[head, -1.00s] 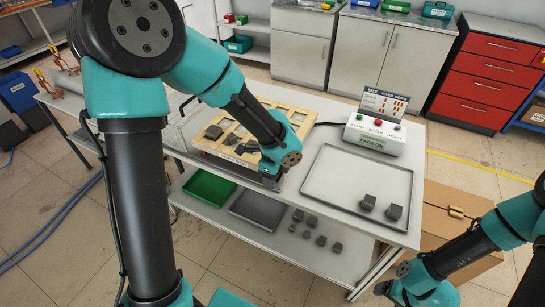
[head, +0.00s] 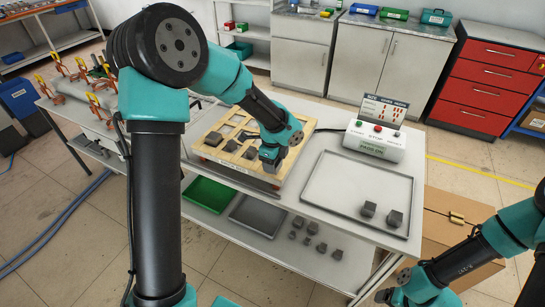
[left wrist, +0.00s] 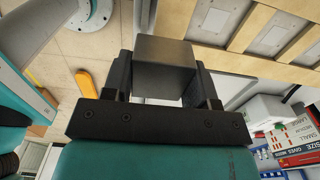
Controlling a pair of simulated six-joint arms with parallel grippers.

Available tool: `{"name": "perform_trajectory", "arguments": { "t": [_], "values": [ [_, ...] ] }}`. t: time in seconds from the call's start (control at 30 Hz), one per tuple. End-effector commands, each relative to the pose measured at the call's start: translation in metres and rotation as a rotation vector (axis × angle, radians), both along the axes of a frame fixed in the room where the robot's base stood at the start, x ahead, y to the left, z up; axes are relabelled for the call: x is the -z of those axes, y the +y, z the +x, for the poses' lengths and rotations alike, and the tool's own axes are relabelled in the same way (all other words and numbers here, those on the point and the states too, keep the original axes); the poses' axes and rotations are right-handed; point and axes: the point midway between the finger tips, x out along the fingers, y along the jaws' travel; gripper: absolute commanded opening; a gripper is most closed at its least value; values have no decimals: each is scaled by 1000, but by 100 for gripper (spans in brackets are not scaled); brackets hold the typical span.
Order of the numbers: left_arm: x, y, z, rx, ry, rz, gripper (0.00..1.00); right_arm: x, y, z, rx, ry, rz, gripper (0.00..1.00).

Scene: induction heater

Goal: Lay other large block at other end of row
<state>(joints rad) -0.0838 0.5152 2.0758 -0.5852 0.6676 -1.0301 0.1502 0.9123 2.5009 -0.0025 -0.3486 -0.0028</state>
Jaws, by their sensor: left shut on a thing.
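The held large block (left wrist: 165,66) is a dark grey cube. In the left wrist view it sits between the two black fingers of my left gripper (left wrist: 163,85), which is shut on it. In the head view, my left gripper (head: 270,160) is over the right part of the wooden slotted board (head: 205,153). Several dark blocks (head: 213,138) lie in a row on the board, left of the gripper. Whether the held block touches the board cannot be told. My right gripper (head: 385,296) is at the lower right, partly cut off, away from the table.
A grey tray (head: 335,200) at the right of the table holds two dark blocks (head: 395,218). A control box (head: 375,142) with buttons stands behind it. The lower shelf has a green bin (head: 207,194), a grey bin (head: 258,215) and several small blocks (head: 310,228).

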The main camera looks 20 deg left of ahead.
Motion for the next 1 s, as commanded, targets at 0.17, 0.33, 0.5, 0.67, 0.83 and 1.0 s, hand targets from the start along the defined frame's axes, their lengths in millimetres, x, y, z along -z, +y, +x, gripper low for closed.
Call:
{"name": "perform_trajectory", "arguments": {
  "t": [0.17,0.33,0.5,0.67,0.83,1.0],
  "values": [
    [3,15,32,-3,-2,0,4,0,0,0,0,0,0,79],
    [4,24,50,0,-2,0,4,0,0,0,0,0,0,79],
    [5,25,54,0,-1,0,4,0,0,0,0,0,0,79],
    [5,25,53,0,-2,0,4,0,0,0,0,0,0,79],
    [6,28,60,0,-2,0,4,0,0,0,0,0,0,79],
    [27,29,60,0,1,0,4,0,0,0,0,0,0,79]
  ]
}}
